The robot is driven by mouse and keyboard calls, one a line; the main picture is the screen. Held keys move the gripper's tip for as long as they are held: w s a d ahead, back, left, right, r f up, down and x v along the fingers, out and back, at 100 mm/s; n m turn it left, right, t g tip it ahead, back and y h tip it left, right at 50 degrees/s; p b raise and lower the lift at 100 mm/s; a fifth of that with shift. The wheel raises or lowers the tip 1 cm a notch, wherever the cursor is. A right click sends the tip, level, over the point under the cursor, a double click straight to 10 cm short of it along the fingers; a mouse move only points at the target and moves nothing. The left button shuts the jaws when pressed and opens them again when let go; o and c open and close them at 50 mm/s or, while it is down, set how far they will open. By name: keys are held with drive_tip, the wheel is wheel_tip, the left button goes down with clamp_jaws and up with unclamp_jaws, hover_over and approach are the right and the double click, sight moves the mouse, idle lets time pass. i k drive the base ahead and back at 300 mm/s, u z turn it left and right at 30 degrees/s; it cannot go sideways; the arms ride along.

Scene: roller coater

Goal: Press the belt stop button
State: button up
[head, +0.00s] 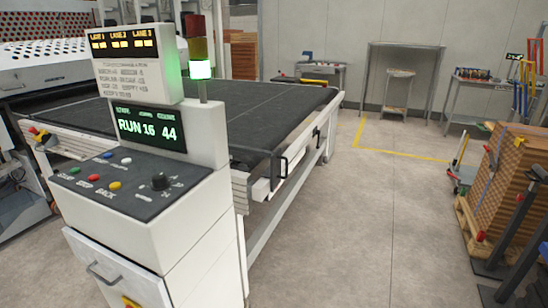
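The control console (160,240) stands at the left in the head view, with a dark sloped button panel (130,201) on top. The red button (93,178) sits between a green button (75,170) and a yellow button (115,185). The small labels below them appear to read START, STOP and BACK, so the red one looks like the stop button. Blue (108,155) and white (126,161) buttons are behind, and a black knob (159,181) is at the right. The display (150,128) reads RUN 16 44. My gripper is not in view.
Stacked wooden boards (510,170) on a pallet and dark posts stand at the right. The floor (380,230) between is clear.

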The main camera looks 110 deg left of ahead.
sight(94, 178)
drive_tip(key=z, duration=0.45)
drive_tip(key=i, duration=0.15)
drive_tip(key=u, duration=3.3)
drive_tip(key=i, duration=0.2)
drive_tip(key=u, duration=1.4)
drive_tip(key=k, duration=0.9)
drive_tip(key=u, duration=0.2)
drive_tip(key=i, duration=0.9)
drive_tip(key=z, duration=0.05)
